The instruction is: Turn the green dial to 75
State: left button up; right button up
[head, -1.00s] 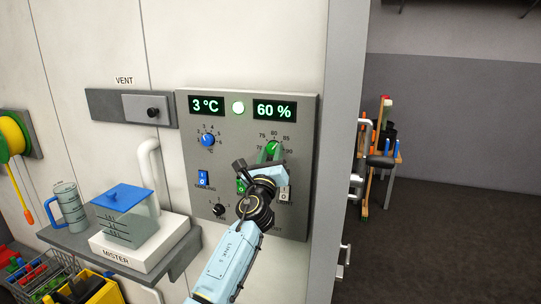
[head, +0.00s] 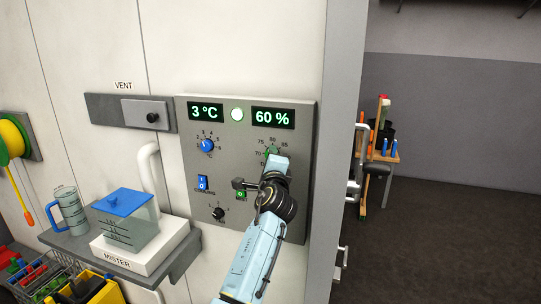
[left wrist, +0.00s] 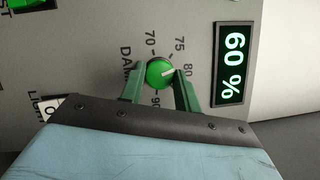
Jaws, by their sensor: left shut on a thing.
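The green dial (left wrist: 160,73) sits on the grey control panel (head: 188,170) below the humidity display (left wrist: 234,63), which reads 60 %. In the left wrist view its white pointer mark aims to the right, near 80 on the printed scale. My left gripper (left wrist: 160,84) is shut on the dial, one green finger on each side of it. In the head view the left gripper (head: 273,158) hides most of the dial and part of the scale. My right gripper is in neither view.
A blue dial (head: 207,146) under the 3 °C display (head: 206,112), a blue switch (head: 202,182), a green switch (head: 241,192) and a black knob (head: 218,213) share the panel. A shelf (head: 180,262) with the mister (head: 125,250) stands to the left.

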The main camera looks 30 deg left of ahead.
pick_arm(q)
jog(key=shift+r+n+g+h+p, duration=0.1)
jog(key=shift+n+g+h+p, duration=0.35)
jog(key=shift+n+p, duration=0.95)
jog(key=shift+r+n+g+h+p, duration=0.1)
jog(key=shift+n+g+h+p, duration=0.3)
jog(key=shift+n+p, duration=0.95)
jog(key=shift+n+b, duration=0.25)
jog(key=shift+b, duration=0.05)
jog(key=o, duration=1)
jog(key=b+v, duration=0.1)
jog(key=v, duration=1.2)
jog(key=shift+s+d, duration=0.1)
jog(key=shift+d, duration=0.2)
